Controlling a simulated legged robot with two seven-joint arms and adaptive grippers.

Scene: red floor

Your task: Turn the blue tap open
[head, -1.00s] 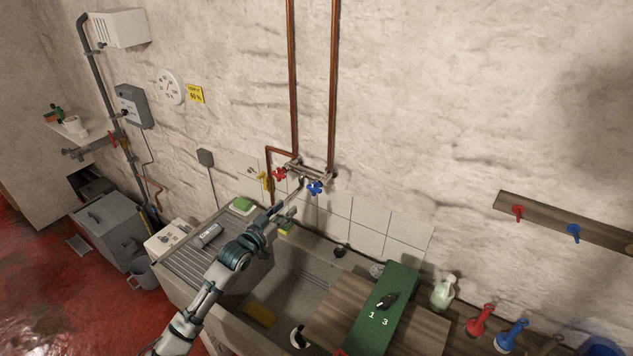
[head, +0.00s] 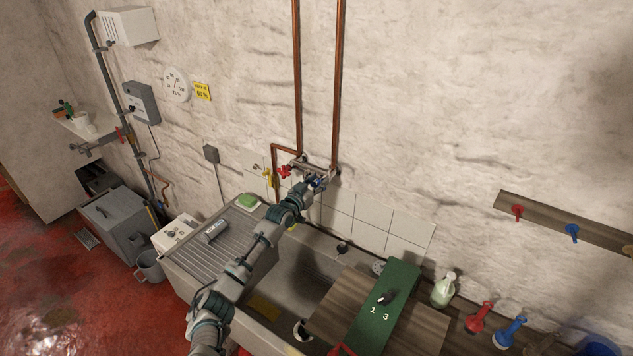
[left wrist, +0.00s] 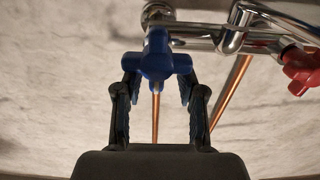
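The blue tap (head: 316,181) is a cross-shaped handle on the right end of the chrome mixer (head: 308,169) on the wall above the sink. In the left wrist view the blue tap (left wrist: 157,62) is straight ahead. My left gripper (left wrist: 156,88) is open, one finger on each side of the tap's lower part. I cannot tell whether the fingers touch it. In the head view my left gripper (head: 307,187) reaches up to the tap and partly covers it. The red tap (head: 285,171) is left of it, and also shows in the left wrist view (left wrist: 300,70). My right gripper is not in view.
The stone sink (head: 283,325) lies below, with a ribbed drainer on its left. A wooden board (head: 340,306) and a green box (head: 390,295) lie across its right. Copper pipes (head: 337,80) run up the wall. A yellow valve (head: 267,177) is left of the red tap.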

